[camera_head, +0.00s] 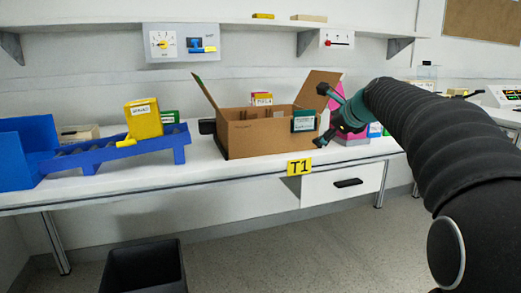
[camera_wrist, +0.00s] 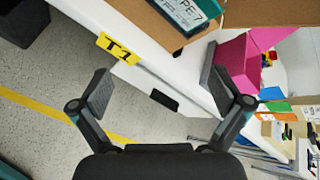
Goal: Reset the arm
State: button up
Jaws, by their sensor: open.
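My gripper (camera_head: 335,117) is at the end of my black-sleeved arm, in front of the right side of the table. Its fingers are spread and nothing is between them. It also shows in the wrist view (camera_wrist: 165,95), open above the floor near the table edge with the yellow T1 label (camera_wrist: 119,48).
An open cardboard box (camera_head: 258,138) stands mid-table, a teal box (camera_head: 304,121) at its right side. A pink container (camera_head: 352,137) is behind my gripper. A blue sloped rack (camera_head: 100,152) holds a yellow box (camera_head: 143,118) on the left. A black bin (camera_head: 145,268) is on the floor.

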jog(key=s+f+n+g+h, duration=0.1)
jog(key=s+f+n+g, duration=0.2)
jog(key=s+f+n, duration=0.45)
jog(key=s+a+f+n+g+h, duration=0.1)
jog(key=s+f+n, duration=0.4)
jog(key=s, duration=0.6)
jog(key=s+a+f+n+g+h, duration=0.1)
jog(key=s+f+n, duration=0.4)
jog(key=s, duration=0.6)
jog(key=s+a+f+n, duration=0.2)
jog(key=s+f+n, duration=0.4)
jog(key=s, duration=0.5)
jog(key=shift+s+g+h, duration=0.3)
jog(key=shift+g+h, duration=0.1)
jog(key=shift+c, duration=0.3)
